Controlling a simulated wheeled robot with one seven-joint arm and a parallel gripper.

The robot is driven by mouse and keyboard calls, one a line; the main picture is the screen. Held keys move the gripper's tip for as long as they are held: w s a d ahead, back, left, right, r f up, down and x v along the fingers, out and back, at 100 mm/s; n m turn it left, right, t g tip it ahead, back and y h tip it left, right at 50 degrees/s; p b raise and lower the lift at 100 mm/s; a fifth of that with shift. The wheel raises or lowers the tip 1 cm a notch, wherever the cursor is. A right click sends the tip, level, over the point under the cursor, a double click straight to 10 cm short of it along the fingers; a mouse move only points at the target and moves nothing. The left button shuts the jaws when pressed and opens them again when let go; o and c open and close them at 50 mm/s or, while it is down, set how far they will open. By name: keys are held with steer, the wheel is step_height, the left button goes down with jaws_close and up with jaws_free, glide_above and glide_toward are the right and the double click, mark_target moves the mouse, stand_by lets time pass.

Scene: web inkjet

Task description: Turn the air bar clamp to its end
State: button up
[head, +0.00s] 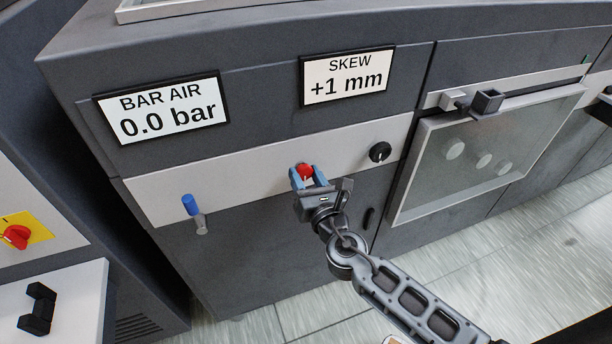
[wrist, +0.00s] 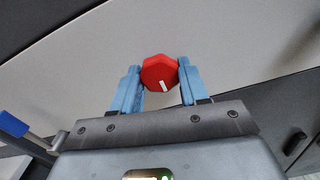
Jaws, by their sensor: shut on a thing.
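A red faceted knob (head: 305,170) sits on the light strip of the dark machine front, below and between two displays. In the wrist view the red knob (wrist: 159,73) shows a short white mark near its lower edge. My gripper (head: 307,174) has its blue fingers on either side of the knob and is shut on it; the wrist view shows the same gripper (wrist: 159,78). The bar air display (head: 168,110) reads 0.0 bar. No label on the knob is visible, so I cannot tell by name whether it is the air bar clamp.
A blue-handled lever (head: 191,206) is left of the knob, and a black knob (head: 380,152) is right of it. The skew display (head: 347,77) reads +1 mm. A glazed panel (head: 480,150) with a handle is at right. A red switch (head: 15,237) is at far left.

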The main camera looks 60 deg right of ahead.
steer(key=shift+f, duration=0.15)
steer(key=o, duration=1.1)
steer(key=shift+c, duration=0.2)
steer(key=b+v, duration=0.1)
steer(key=v, duration=0.6)
steer(key=shift+s+a+b, duration=0.25)
steer(key=shift+s+b, duration=0.05)
steer(key=shift+s, duration=0.05)
steer(key=s+a+f+m+g+y, duration=0.1)
steer(key=s+a+f+m+y, duration=0.2)
steer(key=s+a+m+y, duration=0.65)
steer(key=s+a+r+m, duration=0.3)
steer(key=s+r+m, duration=0.3)
steer(key=m, duration=0.3)
steer(key=s+a+r+m, duration=0.3)
steer(key=s+r+m, duration=0.3)
steer(key=s+m, duration=0.1)
steer(key=shift+s+a+m+t, duration=0.2)
steer(key=shift+s+m+t, duration=0.2)
steer(key=shift+m, duration=0.45)
